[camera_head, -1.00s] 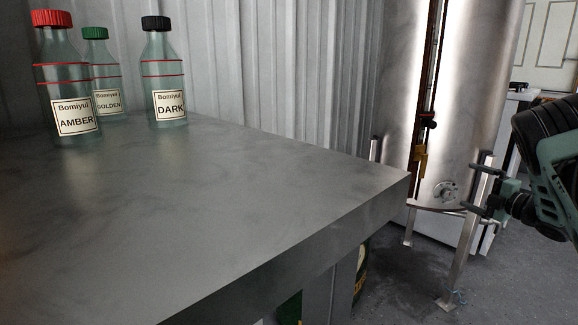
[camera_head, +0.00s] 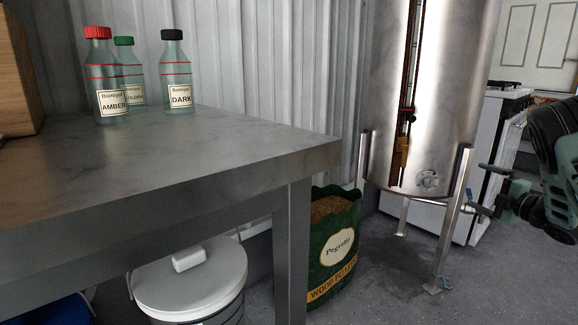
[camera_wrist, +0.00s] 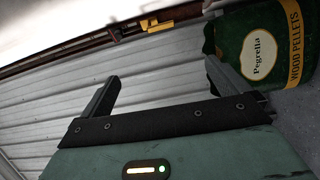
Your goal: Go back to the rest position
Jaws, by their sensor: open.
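My gripper (camera_head: 484,189) is at the right edge of the head view, held out in front of the steel tank's leg and clear of the table. In the wrist view my gripper (camera_wrist: 168,92) shows its two fingers apart with nothing between them. The wrist view looks toward the corrugated wall, with the pellet bag behind the right finger. Part of the arm is cut off by the right edge of the head view.
A grey table (camera_head: 230,150) holds bottles labelled AMBER (camera_head: 106,85), GOLDEN (camera_head: 129,75) and DARK (camera_head: 177,75). A pellet bag (camera_head: 333,250) and a lidded white bucket (camera_head: 195,282) stand below. A steel tank (camera_head: 420,90) stands on legs. Floor at lower right is clear.

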